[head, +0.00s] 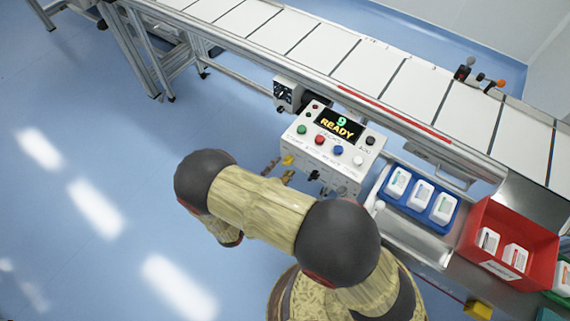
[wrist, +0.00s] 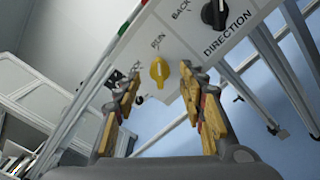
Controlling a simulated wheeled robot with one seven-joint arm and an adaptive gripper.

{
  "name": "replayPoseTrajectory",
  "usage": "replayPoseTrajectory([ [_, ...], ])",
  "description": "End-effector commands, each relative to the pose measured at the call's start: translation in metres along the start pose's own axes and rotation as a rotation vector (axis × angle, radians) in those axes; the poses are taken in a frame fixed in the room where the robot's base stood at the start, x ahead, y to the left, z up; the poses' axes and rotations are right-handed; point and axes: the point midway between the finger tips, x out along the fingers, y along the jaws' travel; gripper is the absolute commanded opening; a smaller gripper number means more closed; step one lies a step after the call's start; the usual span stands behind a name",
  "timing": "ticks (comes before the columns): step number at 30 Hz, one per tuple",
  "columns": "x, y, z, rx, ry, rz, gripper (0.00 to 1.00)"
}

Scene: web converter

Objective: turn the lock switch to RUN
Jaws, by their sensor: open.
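The lock switch is a yellow knob (wrist: 159,71) on the white panel, between my fingertips in the wrist view. RUN is printed just above it. A pale mark runs nearly upright on the knob; I cannot tell which end is the pointer. My gripper (wrist: 163,80) is open, with one finger on each side of the knob. Whether either finger touches it is unclear. In the head view the yellow knob (head: 288,160) shows at the left end of the control box's front, with my gripper (head: 279,172) close by it.
A black DIRECTION knob (wrist: 214,13) sits up and right of the yellow one. The control box (head: 365,158) has several buttons and a READY display (head: 340,125). A conveyor (head: 335,62) runs behind. A blue tray (head: 446,224) and red bin (head: 545,262) stand to the right.

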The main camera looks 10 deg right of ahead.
Motion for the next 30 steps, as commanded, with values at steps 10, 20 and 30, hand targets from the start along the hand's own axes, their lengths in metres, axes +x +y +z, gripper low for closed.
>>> replayPoseTrajectory([
  [10,-0.066,0.000,-0.001,0.000,0.003,0.003,0.41],
  [20,-0.090,0.000,0.000,0.000,0.001,0.000,0.41],
  [30,-0.089,0.000,0.000,0.000,0.000,0.000,0.41],
])
